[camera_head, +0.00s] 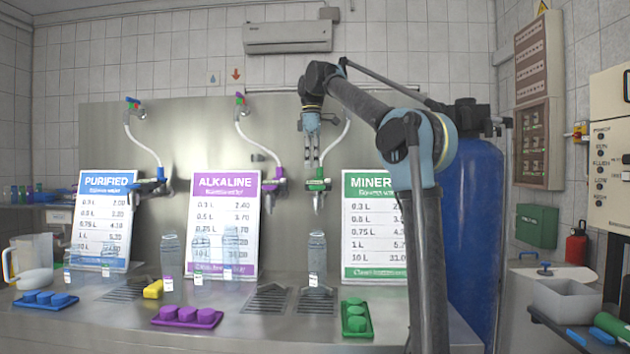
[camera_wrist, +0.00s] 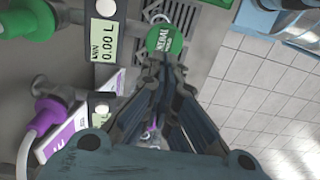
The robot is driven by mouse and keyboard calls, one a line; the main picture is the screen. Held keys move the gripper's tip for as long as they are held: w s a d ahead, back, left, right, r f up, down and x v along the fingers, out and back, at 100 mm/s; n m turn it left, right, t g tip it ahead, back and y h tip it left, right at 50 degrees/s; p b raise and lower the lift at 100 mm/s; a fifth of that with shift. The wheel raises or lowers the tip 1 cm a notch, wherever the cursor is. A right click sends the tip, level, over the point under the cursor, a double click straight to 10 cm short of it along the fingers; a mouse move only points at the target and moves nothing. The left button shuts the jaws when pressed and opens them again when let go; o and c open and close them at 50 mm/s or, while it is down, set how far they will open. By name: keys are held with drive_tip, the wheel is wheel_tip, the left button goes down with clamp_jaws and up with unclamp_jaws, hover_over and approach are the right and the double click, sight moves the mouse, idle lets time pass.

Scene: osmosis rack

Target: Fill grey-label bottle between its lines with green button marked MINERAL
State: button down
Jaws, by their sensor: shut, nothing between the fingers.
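The round green button marked MINERAL (camera_wrist: 165,38) is at the top centre of the wrist view. A display (camera_wrist: 105,42) left of it reads 0.00 L. My gripper (camera_wrist: 164,62) is shut and empty, its fingertips at the button's lower edge in the picture; I cannot tell whether they touch it. In the head view my gripper (camera_head: 312,163) points down just above the green tap (camera_head: 318,184). A clear bottle (camera_head: 317,258) stands upright on the drain grate under that tap. Its small label looks pale; its exact colour and fill lines are too small to tell.
Several clear bottles (camera_head: 172,256) stand to the left by the ALKALINE sign (camera_head: 223,215). Purple (camera_head: 187,316), blue (camera_head: 45,299) and green (camera_head: 356,318) cap trays lie along the front. The purple tap (camera_head: 274,182) is left of my gripper. A blue tank (camera_head: 474,220) stands right.

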sight(317, 190)
drive_tip(key=shift+f, duration=2.65)
drive_tip(key=shift+f, duration=0.9)
idle(4.5)
